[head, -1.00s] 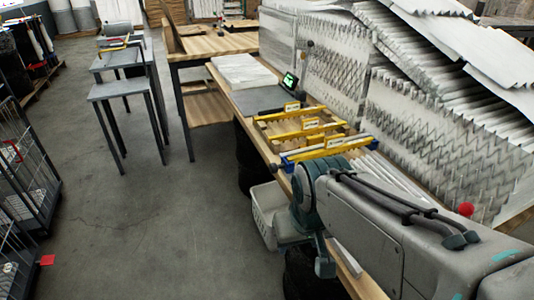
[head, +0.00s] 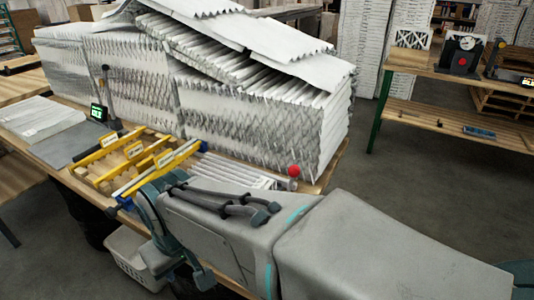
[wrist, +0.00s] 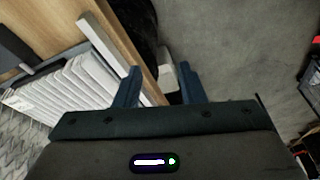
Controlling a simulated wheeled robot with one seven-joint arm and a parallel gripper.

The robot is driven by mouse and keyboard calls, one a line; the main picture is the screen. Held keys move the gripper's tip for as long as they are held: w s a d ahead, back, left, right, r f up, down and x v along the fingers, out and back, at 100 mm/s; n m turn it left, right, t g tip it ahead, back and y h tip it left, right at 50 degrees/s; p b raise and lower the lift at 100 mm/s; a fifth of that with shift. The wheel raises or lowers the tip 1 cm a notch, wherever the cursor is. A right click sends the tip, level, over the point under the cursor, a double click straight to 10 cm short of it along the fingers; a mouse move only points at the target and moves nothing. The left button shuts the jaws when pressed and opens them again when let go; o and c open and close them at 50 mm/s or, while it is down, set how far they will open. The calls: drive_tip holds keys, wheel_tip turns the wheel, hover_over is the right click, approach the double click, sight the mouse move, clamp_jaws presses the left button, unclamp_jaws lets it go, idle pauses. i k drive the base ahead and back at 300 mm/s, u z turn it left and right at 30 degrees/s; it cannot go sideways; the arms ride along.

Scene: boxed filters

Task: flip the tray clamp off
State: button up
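A red ball knob (head: 293,171) shows at the right end of the row of white filter strips (head: 235,172) on the bench. I cannot tell whether it belongs to the tray clamp; no clamp is clearly visible. In the wrist view, white pleated filters (wrist: 75,80) lie in a dark-edged tray (wrist: 45,68) at left, with a pale bar (wrist: 103,50) beside them. My gripper (wrist: 159,67) has its two blue fingers apart, with nothing held between them, over the bench edge. The gripper's fingers are not clearly visible in the head view, where my arm crosses the foreground.
Yellow-barred wooden racks (head: 128,165) stand left of the strips. A tall stack of pleated filters (head: 225,105) fills the back of the bench. A white basket (head: 130,255) sits below the front edge. Open floor (head: 400,200) lies right, before a green-legged shelf (head: 470,78).

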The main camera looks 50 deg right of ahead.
sight(295, 171)
drive_tip(key=z, duration=1.6)
